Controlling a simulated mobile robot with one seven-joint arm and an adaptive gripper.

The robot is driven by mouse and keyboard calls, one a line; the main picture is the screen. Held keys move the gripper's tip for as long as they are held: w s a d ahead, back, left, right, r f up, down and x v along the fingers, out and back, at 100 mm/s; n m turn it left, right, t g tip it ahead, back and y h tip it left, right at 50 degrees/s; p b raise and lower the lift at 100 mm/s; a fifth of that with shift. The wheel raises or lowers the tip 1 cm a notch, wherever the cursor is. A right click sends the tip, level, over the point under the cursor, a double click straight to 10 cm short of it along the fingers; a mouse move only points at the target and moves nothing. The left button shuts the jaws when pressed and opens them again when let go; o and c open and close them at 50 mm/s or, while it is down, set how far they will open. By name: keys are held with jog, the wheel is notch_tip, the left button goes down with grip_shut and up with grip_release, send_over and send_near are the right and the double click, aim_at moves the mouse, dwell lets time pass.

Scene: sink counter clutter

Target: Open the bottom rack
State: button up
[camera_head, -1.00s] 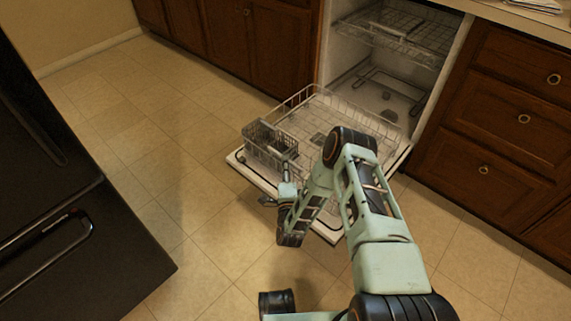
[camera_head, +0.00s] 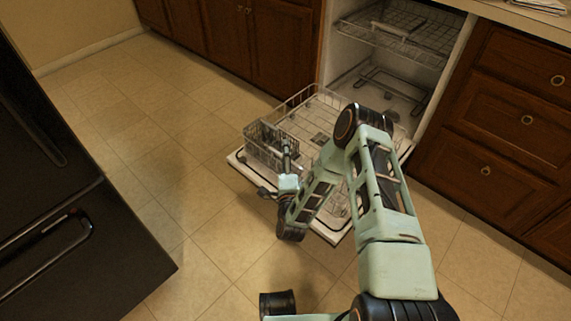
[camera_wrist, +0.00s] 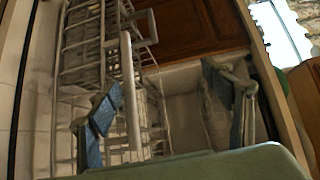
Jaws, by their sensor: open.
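The dishwasher's bottom rack (camera_head: 305,103) is a wire rack. It stands out of the tub, over the lowered door (camera_head: 240,163). A grey cutlery basket (camera_head: 265,150) sits at its front left. My gripper (camera_head: 276,172) is open at the front of the rack beside the basket. In the wrist view, its blue-padded fingers stand apart (camera_wrist: 160,105), with the basket's pale upright handle (camera_wrist: 130,95) between them in the picture. I cannot tell whether they touch it. My arm hides the rack's front right part.
The upper rack (camera_head: 395,40) is inside the tub. Wooden drawers (camera_head: 515,115) stand at the right and cabinets (camera_head: 225,35) behind. A black appliance (camera_head: 60,220) is at the left. The tiled floor (camera_head: 150,130) between is clear.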

jog(key=o, duration=0.3)
jog(key=shift+t, duration=0.3)
jog(key=r, duration=0.5)
jog(key=shift+w+a, duration=0.2)
jog(key=shift+w, duration=0.05)
jog(key=shift+s+r, duration=0.2)
jog(key=shift+r, duration=0.25)
jog(key=c, duration=1)
jog(key=shift+d, duration=0.1)
jog(key=c, duration=0.3)
jog(key=shift+f, duration=0.1)
jog(key=shift+c, duration=0.2)
jog(key=shift+f, duration=0.1)
